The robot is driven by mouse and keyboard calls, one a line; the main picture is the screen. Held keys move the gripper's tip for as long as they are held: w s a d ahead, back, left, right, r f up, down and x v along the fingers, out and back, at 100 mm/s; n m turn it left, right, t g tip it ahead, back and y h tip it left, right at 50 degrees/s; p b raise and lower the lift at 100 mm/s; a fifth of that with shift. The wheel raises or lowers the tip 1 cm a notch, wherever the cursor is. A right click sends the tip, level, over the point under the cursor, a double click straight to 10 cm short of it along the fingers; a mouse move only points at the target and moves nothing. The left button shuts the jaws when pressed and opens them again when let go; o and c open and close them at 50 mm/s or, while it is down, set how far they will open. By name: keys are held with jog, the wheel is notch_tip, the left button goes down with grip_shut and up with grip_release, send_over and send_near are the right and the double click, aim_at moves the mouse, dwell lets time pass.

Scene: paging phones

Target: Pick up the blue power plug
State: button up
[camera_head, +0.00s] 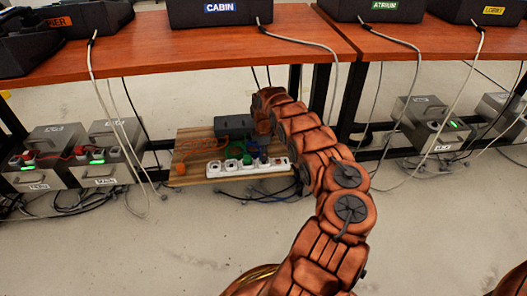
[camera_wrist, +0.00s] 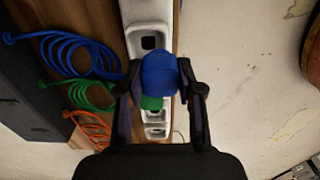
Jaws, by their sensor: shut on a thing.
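The blue power plug (camera_wrist: 158,72) is between the fingers of my gripper (camera_wrist: 160,80), which is shut on it, in the wrist view. The plug is over the white power strip (camera_wrist: 150,12); I cannot tell whether it is seated in a socket or clear of it. A green plug (camera_wrist: 152,103) shows just below it, partly covered. A coiled blue cord (camera_wrist: 78,54) lies to the left. In the head view the power strip (camera_head: 222,171) lies on a wooden board (camera_head: 190,183), and my arm and the dark device partly crowd the view of my gripper there.
Green (camera_wrist: 88,97) and orange (camera_wrist: 90,128) coiled cords lie left of the strip. Wooden tables (camera_head: 180,48) with labelled phones stand above. Grey boxes (camera_head: 48,144) stand at left, and another (camera_head: 425,122) at right. Loose cables hang and lie around.

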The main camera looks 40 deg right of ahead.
jog(key=s+a+r+p, duration=0.4)
jog(key=s+a+p, duration=0.6)
jog(key=p, duration=0.3)
jog(key=shift+s, duration=0.15)
dwell(0.8)
jog(key=shift+f, duration=0.1)
jog(key=w+a+b, duration=0.2)
jog(key=w+b, duration=0.9)
jog(key=b, duration=0.1)
jog(key=shift+w+a, duration=0.35)
jog(key=shift+a, duration=0.05)
